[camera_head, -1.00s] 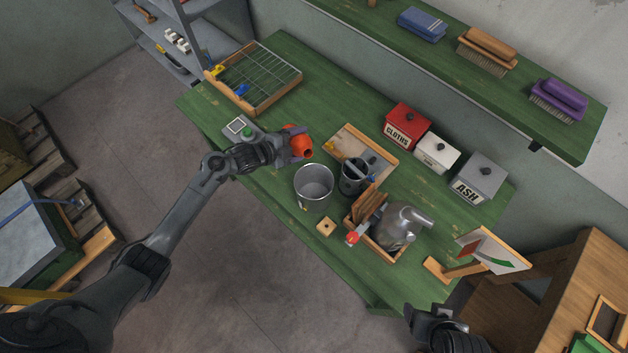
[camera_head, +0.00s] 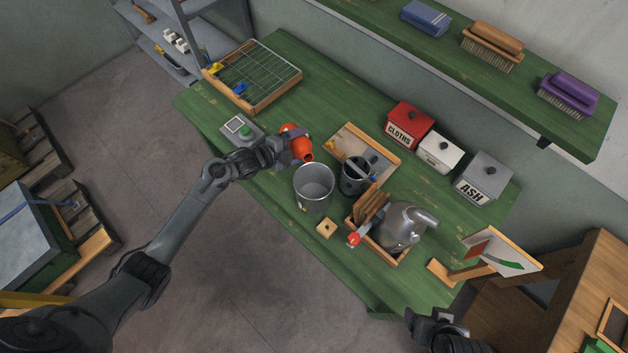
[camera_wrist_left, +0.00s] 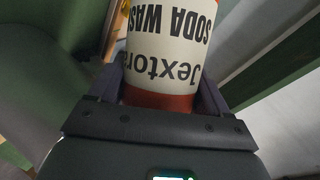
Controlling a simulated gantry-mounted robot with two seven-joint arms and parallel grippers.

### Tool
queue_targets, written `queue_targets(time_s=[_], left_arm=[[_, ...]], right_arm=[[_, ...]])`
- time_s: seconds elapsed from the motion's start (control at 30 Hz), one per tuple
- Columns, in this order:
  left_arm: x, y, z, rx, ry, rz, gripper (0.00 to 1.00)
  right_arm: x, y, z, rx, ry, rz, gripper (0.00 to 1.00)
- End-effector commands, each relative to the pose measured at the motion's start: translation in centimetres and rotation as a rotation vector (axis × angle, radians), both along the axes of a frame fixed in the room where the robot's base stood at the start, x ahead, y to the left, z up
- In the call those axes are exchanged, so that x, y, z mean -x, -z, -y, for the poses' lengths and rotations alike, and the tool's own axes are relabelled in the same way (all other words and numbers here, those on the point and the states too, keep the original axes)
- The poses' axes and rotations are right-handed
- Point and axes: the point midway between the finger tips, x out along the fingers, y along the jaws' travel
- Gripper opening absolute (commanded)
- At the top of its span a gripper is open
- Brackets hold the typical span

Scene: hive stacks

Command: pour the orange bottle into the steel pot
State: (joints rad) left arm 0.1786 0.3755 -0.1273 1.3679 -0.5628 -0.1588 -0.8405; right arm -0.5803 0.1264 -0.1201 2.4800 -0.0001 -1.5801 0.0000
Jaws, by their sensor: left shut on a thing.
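The orange bottle (camera_head: 302,150) is held in the air by my left gripper (camera_head: 292,147). It is tilted, with its open end toward the steel pot (camera_head: 314,187), up and to the left of the pot's rim in the head view. I cannot see any liquid leaving it. In the left wrist view the bottle (camera_wrist_left: 165,55) shows a white label reading "SODA WAS…" upside down, between the jaws. The steel pot stands upright on the green table, open at the top. My right gripper (camera_head: 436,325) is at the bottom edge, far from both, its jaws unclear.
A dark bucket (camera_head: 355,178) stands right beside the pot. A wooden box (camera_head: 383,249) with a metal smoker (camera_head: 406,226) and a small wooden block (camera_head: 325,229) are in front. A scale-like device (camera_head: 241,129) lies left. Red, white and grey bins line the back.

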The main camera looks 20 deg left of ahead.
Motion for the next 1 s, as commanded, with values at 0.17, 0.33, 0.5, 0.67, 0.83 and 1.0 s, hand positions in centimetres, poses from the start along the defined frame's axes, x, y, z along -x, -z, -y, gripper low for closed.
queue_targets(time_s=[0.17,0.33,0.5,0.67,0.83,1.0], left_arm=[[-0.2,0.4,-0.1,-0.014,-0.001,0.018,0.28],[-0.2,0.8,-0.2,-0.027,-0.001,0.03,0.28],[-0.2,0.7,-0.1,-0.04,0.0,0.043,0.28],[-0.2,0.8,-0.1,-0.054,-0.001,0.055,0.28],[-0.3,0.8,-0.2,-0.067,-0.001,0.069,0.28],[-0.3,0.9,-0.3,-0.081,-0.001,0.082,0.28]], right_arm=[[0.0,0.8,0.0,0.0,0.0,0.0,0.74],[0.0,1.3,0.0,-0.001,0.001,0.0,0.74],[0.0,1.4,-0.1,-0.005,0.004,-0.001,0.74],[0.0,1.7,-0.2,-0.008,0.006,0.0,0.74],[0.0,1.9,-0.2,-0.011,0.007,-0.001,0.74],[0.0,2.2,-0.2,-0.009,0.006,0.0,0.74]])
